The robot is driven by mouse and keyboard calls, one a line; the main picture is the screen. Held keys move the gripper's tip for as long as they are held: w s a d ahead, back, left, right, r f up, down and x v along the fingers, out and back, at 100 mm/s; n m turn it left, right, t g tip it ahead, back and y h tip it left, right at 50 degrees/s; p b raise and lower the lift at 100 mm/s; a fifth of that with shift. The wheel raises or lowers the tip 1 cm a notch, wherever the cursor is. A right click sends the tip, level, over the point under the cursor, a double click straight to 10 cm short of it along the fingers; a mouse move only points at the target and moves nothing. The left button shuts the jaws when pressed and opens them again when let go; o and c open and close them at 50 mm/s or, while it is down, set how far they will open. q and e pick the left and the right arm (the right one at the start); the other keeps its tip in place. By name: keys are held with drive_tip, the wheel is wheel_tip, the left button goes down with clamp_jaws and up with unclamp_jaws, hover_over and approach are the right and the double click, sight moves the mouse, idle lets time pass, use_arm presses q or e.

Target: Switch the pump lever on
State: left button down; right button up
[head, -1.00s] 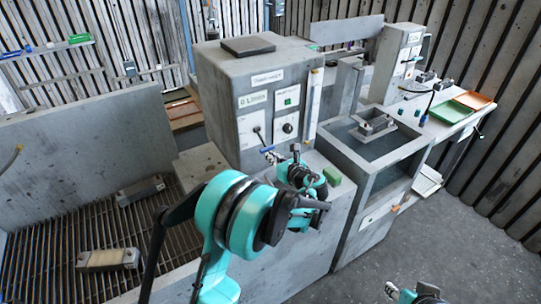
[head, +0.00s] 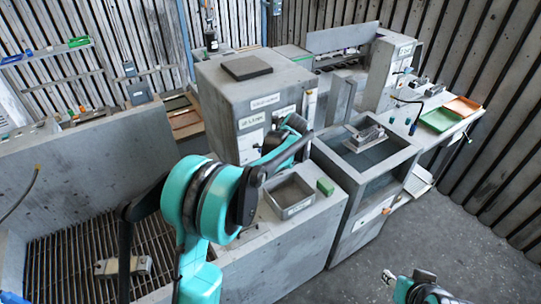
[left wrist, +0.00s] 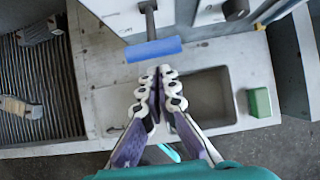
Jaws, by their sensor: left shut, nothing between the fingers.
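The lever with a blue grip (left wrist: 152,49) hangs from a dark stem on the pale panel in the left wrist view. It appears to be the pump lever. My left gripper (left wrist: 158,82) is shut and empty just below the grip in that picture; I cannot tell whether it touches. In the head view my left arm reaches across the grey cabinet (head: 222,112) and hides the lever, most of the panel and the left fingertips. My right gripper (head: 388,277) is at the bottom right, away from the cabinet; its jaws are too small to read.
An open rectangular basin (head: 291,195) and a green block (head: 325,186) are on the ledge in front of the cabinet. A dark knob (left wrist: 235,9) is right of the lever. A slatted grate (head: 62,250) lies left, a water tank (head: 368,158) right.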

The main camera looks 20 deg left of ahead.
use_arm(q)
drive_tip(key=shift+w+a+r+g+h+p, duration=0.2)
drive_tip(key=shift+r+p, duration=0.15)
drive_tip(key=shift+r, duration=0.2)
drive_tip(key=shift+w+a+r+g+h+p, duration=0.1)
drive_tip(key=shift+a+r+h+p, duration=0.1)
drive_tip(key=shift+r+p, duration=0.25)
use_arm(e)
drive_tip(key=shift+r, duration=0.9)
use_arm(q)
drive_tip(key=shift+r, duration=0.15)
drive_tip(key=s+d+r, duration=0.4)
drive_tip(key=d+r, duration=0.1)
drive_tip(key=r, duration=0.1)
drive_tip(key=shift+d+r+b, duration=0.25)
drive_tip(key=shift+b, duration=0.2)
use_arm(e)
drive_tip(key=shift+s+a+f, duration=0.25)
drive_tip(key=shift+s+f, duration=0.1)
drive_tip(key=shift+s, duration=0.25)
